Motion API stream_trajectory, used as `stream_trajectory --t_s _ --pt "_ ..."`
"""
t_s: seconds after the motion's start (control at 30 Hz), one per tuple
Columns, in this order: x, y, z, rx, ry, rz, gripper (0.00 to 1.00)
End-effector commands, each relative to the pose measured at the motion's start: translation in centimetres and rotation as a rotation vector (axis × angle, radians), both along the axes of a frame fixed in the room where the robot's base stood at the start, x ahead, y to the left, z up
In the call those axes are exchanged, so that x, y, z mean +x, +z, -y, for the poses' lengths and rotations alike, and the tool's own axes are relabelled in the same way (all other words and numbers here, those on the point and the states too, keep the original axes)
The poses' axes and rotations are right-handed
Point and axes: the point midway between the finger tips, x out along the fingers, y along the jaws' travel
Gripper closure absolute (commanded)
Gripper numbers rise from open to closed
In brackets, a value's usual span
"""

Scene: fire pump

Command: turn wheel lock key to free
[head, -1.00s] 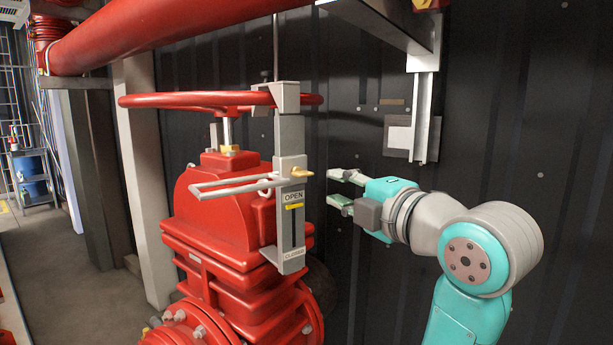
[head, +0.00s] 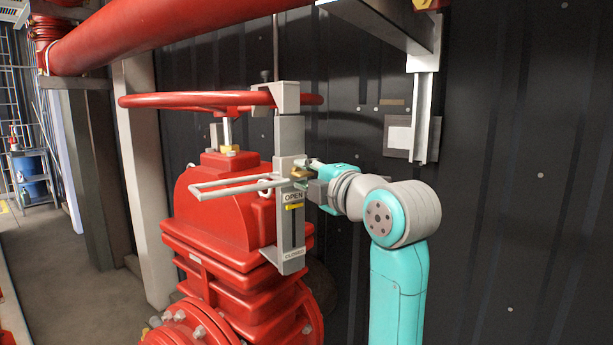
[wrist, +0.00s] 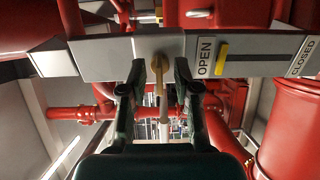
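The brass key (head: 299,174) sticks out of the grey lock plate (head: 291,140) beside the red handwheel (head: 190,99). In the wrist view the key (wrist: 159,76) shows between my two fingers, with a gap visible on each side. My gripper (head: 309,174) is open around the key, close to the plate. My gripper also shows in the wrist view (wrist: 160,88). The plate carries an OPEN label (head: 293,197), a CLOSED label (head: 293,254) and a yellow marker (head: 294,206) just below OPEN.
A grey bar loop (head: 230,187) reaches left from the plate. The red valve body (head: 220,200) stands below the wheel. A thick red pipe (head: 170,35) runs overhead. The dark wall (head: 530,180) is behind my arm, and a metal bracket (head: 424,115) hangs at right.

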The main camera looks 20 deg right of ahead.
Motion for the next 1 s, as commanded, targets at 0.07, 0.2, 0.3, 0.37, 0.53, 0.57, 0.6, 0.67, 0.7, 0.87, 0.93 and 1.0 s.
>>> stream_trajectory --t_s 0.07,0.2,0.3,0.37,0.53,0.57,0.6,0.67,0.7,0.87,0.93,1.0 --pt "-0.01 0.01 0.00 0.000 0.000 0.000 0.69" --pt "-0.03 0.01 0.01 0.000 0.000 0.000 0.91" --pt "-0.04 0.01 0.01 0.000 0.000 0.000 1.00" --pt "-0.04 0.00 0.01 0.000 0.000 0.000 1.00" --pt "-0.04 -0.01 0.02 0.005 0.000 -0.002 1.00" --pt "-0.04 -0.01 0.01 0.008 0.000 -0.003 1.00" --pt "-0.04 -0.01 0.02 0.013 0.000 -0.005 1.00" --pt "-0.04 -0.01 0.02 0.026 0.000 -0.009 1.00" --pt "-0.04 -0.02 0.02 0.037 0.000 -0.013 1.00" --pt "-0.05 -0.02 0.02 0.113 0.000 -0.038 1.00" --pt "-0.05 -0.03 0.02 0.160 0.000 -0.054 1.00" --pt "-0.05 -0.01 0.02 0.214 0.000 -0.071 1.00"
